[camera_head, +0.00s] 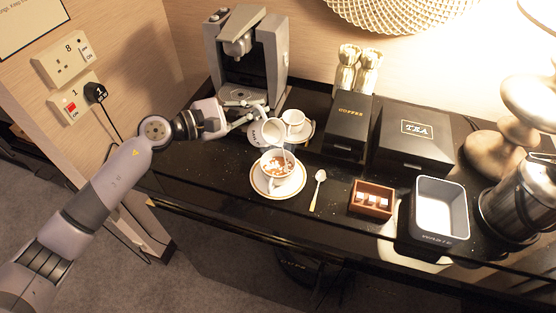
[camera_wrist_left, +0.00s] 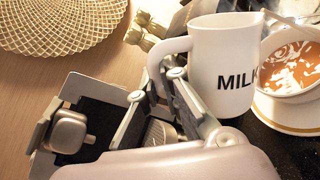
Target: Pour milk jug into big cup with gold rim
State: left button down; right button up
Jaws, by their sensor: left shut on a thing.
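The white milk jug (camera_head: 265,132) hangs above and just behind the big cup, tilted toward it. The jug (camera_wrist_left: 222,68) shows its "MILK" lettering in the left wrist view. My left gripper (camera_head: 232,122) is shut on the jug's handle; its fingers (camera_wrist_left: 172,85) show at the handle in the wrist view. The big cup with gold rim (camera_head: 273,181) stands on a gold-rimmed saucer (camera_head: 294,187). It holds brown liquid with white patches (camera_wrist_left: 295,62). A thin pale streak shows between jug and cup. My right gripper is not in view.
A small white cup (camera_head: 293,118) stands behind the jug. A coffee machine (camera_head: 268,60) is at the back left. A spoon (camera_head: 318,188), a brown box (camera_head: 371,199) and black coffee (camera_head: 349,122) and tea (camera_head: 412,140) boxes are to the right. The counter's front left is clear.

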pick_arm(q)
jog(key=shift+r, duration=0.1)
jog(key=shift+s+d, duration=0.1)
jog(key=shift+s, duration=0.15)
jog(key=shift+w, duration=0.25)
